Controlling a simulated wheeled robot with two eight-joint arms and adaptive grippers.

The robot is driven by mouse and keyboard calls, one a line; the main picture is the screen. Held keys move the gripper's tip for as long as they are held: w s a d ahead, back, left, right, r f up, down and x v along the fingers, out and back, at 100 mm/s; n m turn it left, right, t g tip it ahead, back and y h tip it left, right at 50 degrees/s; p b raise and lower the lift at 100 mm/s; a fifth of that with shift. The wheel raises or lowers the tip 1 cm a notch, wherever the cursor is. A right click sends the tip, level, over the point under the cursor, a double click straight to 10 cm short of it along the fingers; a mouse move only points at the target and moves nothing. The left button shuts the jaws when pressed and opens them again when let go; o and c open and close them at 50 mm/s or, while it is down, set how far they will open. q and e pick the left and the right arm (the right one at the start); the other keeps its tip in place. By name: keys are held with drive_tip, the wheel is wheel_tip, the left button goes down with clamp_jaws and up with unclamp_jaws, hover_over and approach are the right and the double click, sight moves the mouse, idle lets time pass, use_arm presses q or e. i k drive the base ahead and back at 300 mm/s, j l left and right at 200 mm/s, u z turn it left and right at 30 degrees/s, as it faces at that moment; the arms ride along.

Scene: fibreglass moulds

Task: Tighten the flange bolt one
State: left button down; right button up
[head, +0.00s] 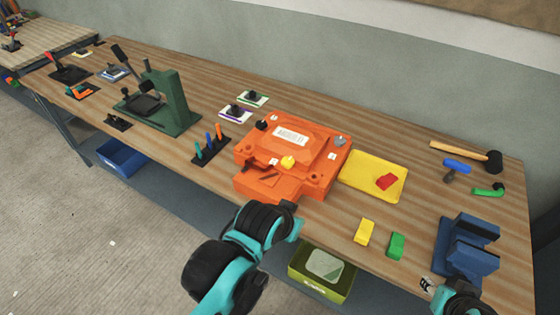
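An orange mould (300,155) with a white label sits in the middle of the bench. A dark bolt-like knob (261,125) stands at its back left corner, a grey one (340,141) at its back right, and a yellow knob (288,162) near its front. I cannot tell which is flange bolt one. My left gripper (291,208) is at the mould's front edge; its fingers are mostly hidden behind its own wrist, so their opening does not show. My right gripper (428,284) is at the bench's front edge, left of the blue vise, too small to read.
A yellow tray (361,182) with a red piece (387,181) lies right of the mould. Yellow (364,232) and green (396,245) blocks lie in front. A blue vise (470,247), a hammer (470,152) and a green press (175,105) flank the area.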

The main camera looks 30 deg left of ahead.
sight(261, 125)
drive_tip(key=i+j, duration=0.1)
drive_tip(key=j, duration=0.4)
drive_tip(key=i+j, duration=0.1)
drive_tip(key=j, duration=0.45)
drive_tip(key=i+j, duration=0.1)
drive_tip(key=j, duration=0.4)
drive_tip(key=k+u, duration=0.05)
